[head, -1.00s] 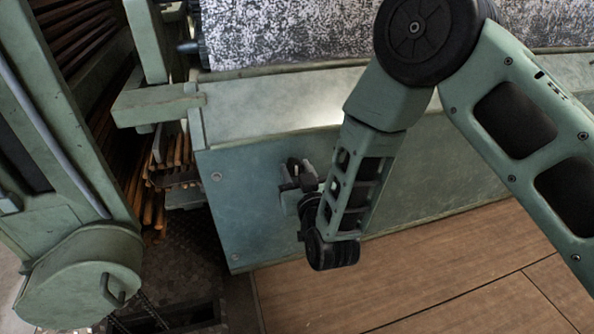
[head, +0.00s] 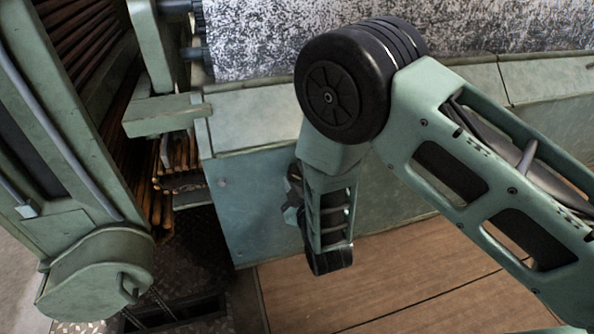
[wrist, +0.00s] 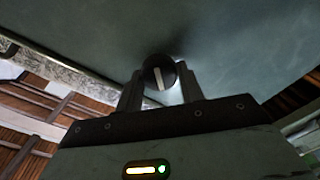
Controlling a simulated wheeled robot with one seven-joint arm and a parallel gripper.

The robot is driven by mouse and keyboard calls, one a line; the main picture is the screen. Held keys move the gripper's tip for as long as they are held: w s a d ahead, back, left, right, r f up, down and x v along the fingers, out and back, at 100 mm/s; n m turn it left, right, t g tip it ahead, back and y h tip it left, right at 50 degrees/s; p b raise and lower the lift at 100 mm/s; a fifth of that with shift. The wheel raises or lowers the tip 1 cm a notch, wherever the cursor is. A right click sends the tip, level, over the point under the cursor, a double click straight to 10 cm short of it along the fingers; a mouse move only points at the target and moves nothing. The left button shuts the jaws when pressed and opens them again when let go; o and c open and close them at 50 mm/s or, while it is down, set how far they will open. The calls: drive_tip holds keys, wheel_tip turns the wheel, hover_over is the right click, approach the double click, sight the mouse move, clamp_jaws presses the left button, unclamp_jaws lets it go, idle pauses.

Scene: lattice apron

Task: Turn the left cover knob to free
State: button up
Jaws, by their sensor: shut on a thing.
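The left cover knob (wrist: 158,72) is round and black with a white pointer line, standing out from the green cover panel in the wrist view. The pointer runs nearly upright in that picture, with its top leaning slightly left. My gripper (wrist: 160,84) has one finger on each side of the knob and is shut on it. In the head view my gripper (head: 293,190) is at the left part of the green cover (head: 245,222), mostly behind my wrist. The knob is hidden there.
A speckled roller (head: 260,35) lies above the cover. A green machine frame (head: 60,150) stands at the left, with brown slats beside it. A dark pit opening (head: 175,312) is at the lower left. Wooden boards (head: 380,290) in front of the cover are clear.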

drive_tip(key=n+p, duration=0.2)
drive_tip(key=n, duration=0.2)
drive_tip(key=shift+s+n+p, duration=0.1)
drive_tip(key=shift+n+p, duration=0.25)
drive_tip(key=shift+n, duration=0.05)
drive_tip(key=shift+f+n+p, duration=0.15)
drive_tip(key=shift+n+p, duration=0.75)
drive_tip(key=shift+n, duration=1)
drive_tip(key=shift+f, duration=0.1)
drive_tip(key=o, duration=1)
drive_tip(key=shift+c, duration=0.2)
drive_tip(key=p+v, duration=0.4)
drive_tip(key=v, duration=1.3)
drive_tip(key=shift+s, duration=0.1)
